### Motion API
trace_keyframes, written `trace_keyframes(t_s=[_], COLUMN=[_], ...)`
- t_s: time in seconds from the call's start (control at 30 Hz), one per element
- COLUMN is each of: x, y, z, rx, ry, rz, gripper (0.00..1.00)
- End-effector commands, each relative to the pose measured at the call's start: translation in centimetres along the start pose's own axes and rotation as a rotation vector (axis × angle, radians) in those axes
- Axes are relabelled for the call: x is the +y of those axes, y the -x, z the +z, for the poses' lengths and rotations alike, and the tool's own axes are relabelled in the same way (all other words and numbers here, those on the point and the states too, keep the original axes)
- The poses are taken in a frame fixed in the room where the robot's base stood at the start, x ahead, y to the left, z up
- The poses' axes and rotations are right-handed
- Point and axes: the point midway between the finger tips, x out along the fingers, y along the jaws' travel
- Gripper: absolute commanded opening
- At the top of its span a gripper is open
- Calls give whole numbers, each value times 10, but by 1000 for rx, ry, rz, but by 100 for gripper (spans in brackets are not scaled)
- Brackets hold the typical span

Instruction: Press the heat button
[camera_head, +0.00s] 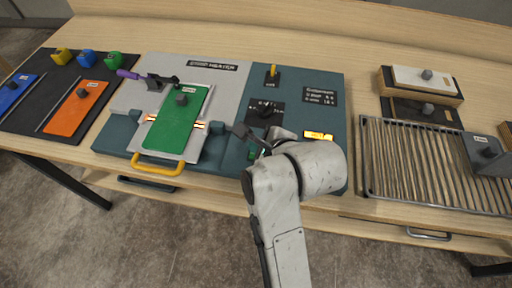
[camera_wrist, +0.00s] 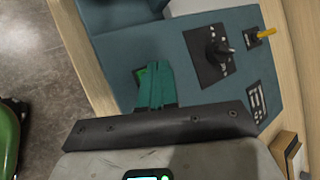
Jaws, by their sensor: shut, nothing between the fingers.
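The teal and grey console (camera_head: 228,95) lies on the wooden table. A small green button (camera_wrist: 142,76) shows on its teal top in the wrist view, partly covered by my fingers. I cannot read a label on it. My gripper (camera_wrist: 158,76) is shut and empty, its teal fingertips over or beside this button; contact cannot be told. In the head view my gripper (camera_head: 253,138) is at the console's near right part, largely hidden by my wrist. A green plate (camera_head: 177,122) sits in the console's left part, with glowing orange strips at its sides.
A wire rack (camera_head: 410,160) stands to the right. A yellow handle (camera_head: 157,167) sticks out in front of the green plate.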

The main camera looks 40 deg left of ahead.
Motion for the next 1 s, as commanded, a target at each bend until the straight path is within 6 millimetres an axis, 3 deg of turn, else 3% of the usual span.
trace_keyframes(t_s=[0.43,1.0], x=[-2,-24], y=[3,32], z=[2,24], rx=[0,0], ry=[0,1], rz=[-1,-1], gripper=[0,0])
